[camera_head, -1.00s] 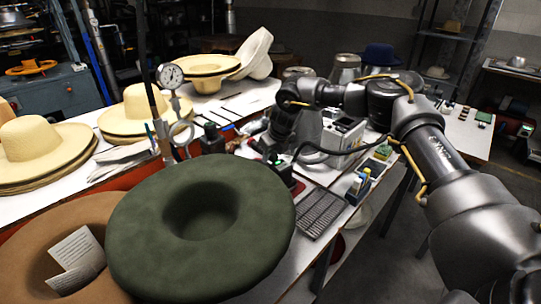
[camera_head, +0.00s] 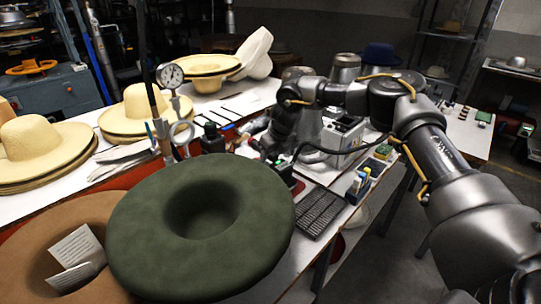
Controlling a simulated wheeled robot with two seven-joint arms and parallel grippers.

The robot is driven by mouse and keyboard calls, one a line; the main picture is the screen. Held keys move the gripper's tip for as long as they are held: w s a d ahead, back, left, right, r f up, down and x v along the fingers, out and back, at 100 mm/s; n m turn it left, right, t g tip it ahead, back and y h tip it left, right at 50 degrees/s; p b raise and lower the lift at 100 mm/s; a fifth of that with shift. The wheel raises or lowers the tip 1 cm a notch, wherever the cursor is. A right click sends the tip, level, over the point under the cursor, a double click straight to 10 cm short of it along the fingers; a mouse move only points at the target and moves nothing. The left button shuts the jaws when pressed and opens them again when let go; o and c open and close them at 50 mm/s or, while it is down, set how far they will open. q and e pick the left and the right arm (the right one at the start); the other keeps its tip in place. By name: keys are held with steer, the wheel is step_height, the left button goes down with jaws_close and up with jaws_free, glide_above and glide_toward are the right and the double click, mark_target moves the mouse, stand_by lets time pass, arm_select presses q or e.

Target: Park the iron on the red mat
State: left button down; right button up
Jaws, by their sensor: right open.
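My right arm comes in from the right and reaches over the white table. My right gripper (camera_head: 277,160) points down at the table behind the green hat and is open; its fingertips are small and dark here. An iron and a red mat cannot be told apart clearly; a small patch of red (camera_head: 297,187) shows just right of and below the gripper, partly hidden by it. My left gripper is not in view.
A large green hat (camera_head: 150,225) fills the front, over a brown hat (camera_head: 100,207). Straw hats (camera_head: 40,145) stand at the left.

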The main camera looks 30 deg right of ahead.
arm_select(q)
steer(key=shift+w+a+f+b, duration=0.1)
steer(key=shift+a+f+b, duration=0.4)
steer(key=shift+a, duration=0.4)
arm_select(e)
steer(key=a+v, duration=0.1)
steer(key=v, duration=0.9)
steer(key=shift+d+r, duration=0.3)
steer(key=shift+d, duration=0.15)
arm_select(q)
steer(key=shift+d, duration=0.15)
